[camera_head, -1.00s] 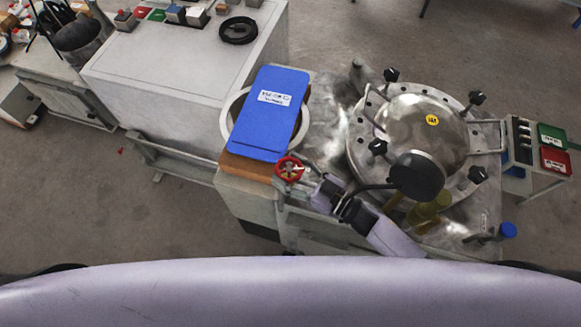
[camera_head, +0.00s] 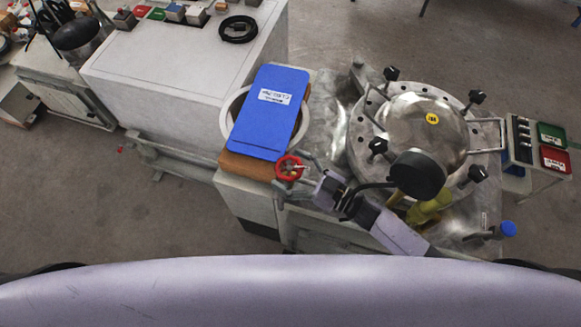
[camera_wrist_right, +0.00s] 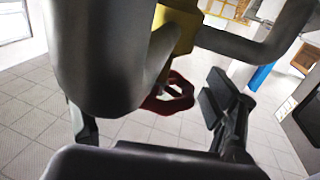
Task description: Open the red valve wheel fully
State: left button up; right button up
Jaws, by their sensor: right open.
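The small red valve wheel (camera_head: 289,168) is at the front edge of the equipment, just below the blue clipboard-like panel, in the head view. My right gripper (camera_head: 293,172) comes in from the lower right. Its fingers are spread, with one tip above and right of the wheel and the other below and left. In the right wrist view the red wheel (camera_wrist_right: 170,94) shows between the spread fingers, partly hidden by a large grey rounded part. Whether a finger touches the wheel I cannot tell. My left gripper is not in view.
The blue panel (camera_head: 270,112) lies just above the wheel. A round metal vessel lid (camera_head: 405,112) with black knobs and a black round gauge (camera_head: 418,175) stands close to my right arm. A blue-capped part (camera_head: 508,229) is at the right. Open floor lies at left.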

jog(key=v, duration=0.7)
jog(key=shift+d, duration=0.25)
jog(key=shift+s, duration=0.15)
